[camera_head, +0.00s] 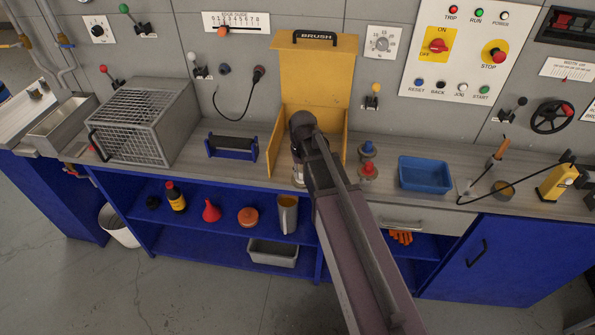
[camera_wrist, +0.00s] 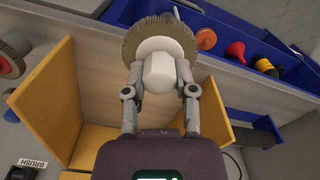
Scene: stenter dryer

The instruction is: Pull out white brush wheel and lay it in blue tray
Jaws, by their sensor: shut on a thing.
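The white brush wheel shows in the wrist view, with a white hub (camera_wrist: 158,68) and a ring of tan bristles (camera_wrist: 165,32). My gripper (camera_wrist: 159,74) is shut on the hub, one finger on each side. In the head view my arm reaches to the open front of the yellow brush housing (camera_head: 316,75) and hides most of the wheel. Whether the wheel touches anything below it I cannot tell. The blue tray (camera_head: 425,174) lies on the bench to the right of the housing and looks empty.
Blue and red knobbed parts (camera_head: 368,172) stand between the housing and the tray. A blue stand with a dark roller (camera_head: 232,146) is left of the housing, and a wire-mesh box (camera_head: 145,120) is farther left. A cable (camera_head: 487,197) lies right of the tray.

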